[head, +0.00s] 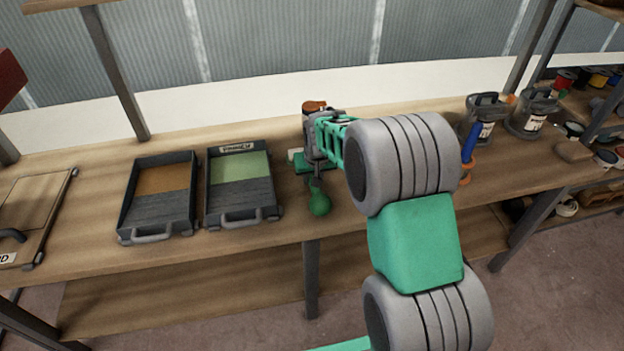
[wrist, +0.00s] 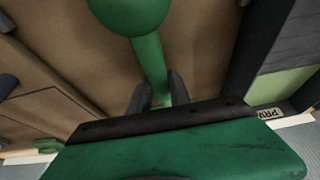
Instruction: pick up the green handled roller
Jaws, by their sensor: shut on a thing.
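The green handled roller shows in the head view, its green handle (head: 319,201) hanging toward the front of the bench below my gripper (head: 316,172). In the wrist view the bulbous green handle (wrist: 147,55) runs down between my two dark fingertips (wrist: 160,90), which are shut on it. Part of the roller is hidden behind my gripper and arm in the head view. I cannot tell whether the roller is clear of the bench top.
Two dark paint trays stand left of my gripper, one with orange-brown paint (head: 163,179) and one with pale green paint (head: 240,167). A wooden board (head: 28,205) lies at the far left. Paint cans (head: 484,114) stand at the back right. A bench leg (head: 311,280) stands below.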

